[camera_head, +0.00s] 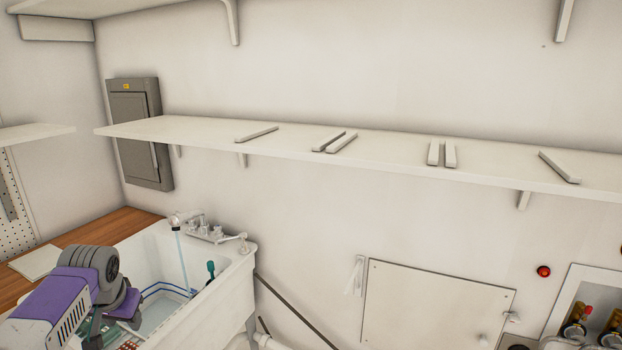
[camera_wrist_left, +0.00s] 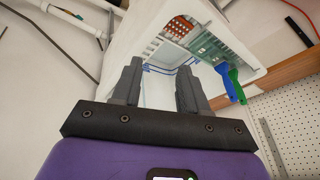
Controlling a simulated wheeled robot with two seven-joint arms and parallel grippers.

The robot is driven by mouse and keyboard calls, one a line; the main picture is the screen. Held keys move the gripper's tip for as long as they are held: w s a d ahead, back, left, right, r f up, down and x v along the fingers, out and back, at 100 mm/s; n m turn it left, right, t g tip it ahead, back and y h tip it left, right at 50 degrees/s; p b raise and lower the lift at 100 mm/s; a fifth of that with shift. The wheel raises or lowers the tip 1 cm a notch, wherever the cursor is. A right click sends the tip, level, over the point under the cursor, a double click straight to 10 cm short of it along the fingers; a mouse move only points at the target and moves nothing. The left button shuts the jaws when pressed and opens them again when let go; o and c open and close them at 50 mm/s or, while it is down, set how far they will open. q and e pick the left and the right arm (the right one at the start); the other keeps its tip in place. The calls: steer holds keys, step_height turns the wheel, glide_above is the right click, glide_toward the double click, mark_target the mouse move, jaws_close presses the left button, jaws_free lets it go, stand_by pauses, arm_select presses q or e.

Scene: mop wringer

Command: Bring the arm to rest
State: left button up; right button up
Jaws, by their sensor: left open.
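My left arm (camera_head: 60,305), purple and grey, comes in at the lower left of the head view, in front of the white sink. Its fingertips are hard to make out there. In the left wrist view my left gripper (camera_wrist_left: 161,75) is open, with its two dark fingers apart and nothing between them. The white sink (camera_wrist_left: 130,45) lies beyond the fingers. My right gripper does not show in either view.
The sink (camera_head: 238,275) has a faucet (camera_head: 205,230) at its back. A green-handled tool (camera_head: 210,269) stands in it. Blue and green handles (camera_wrist_left: 234,84) hang over its rim. A long shelf (camera_head: 380,150) with several bars runs above. A wooden counter (camera_head: 105,228) lies left.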

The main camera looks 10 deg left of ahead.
arm_select(q)
steer(key=w+d+f+m+h, duration=0.1)
steer(key=w+d+f, duration=0.4)
steer(key=f, duration=0.5)
steer(key=s+d+f+g+h, duration=0.1)
steer(key=d+f+h, duration=0.1)
steer(key=d+f, duration=0.7)
steer(key=d+f+h, duration=0.2)
steer(key=d+f, duration=0.3)
steer(key=f, duration=0.7)
steer(key=s+d+f+n+g+h, duration=0.1)
steer(key=s+d+f, duration=0.7)
steer(key=s, duration=0.2)
steer(key=s+d+f+n+g+h, duration=0.1)
steer(key=s+d+f, duration=0.7)
steer(key=s, duration=0.3)
steer(key=shift+s+f, duration=0.2)
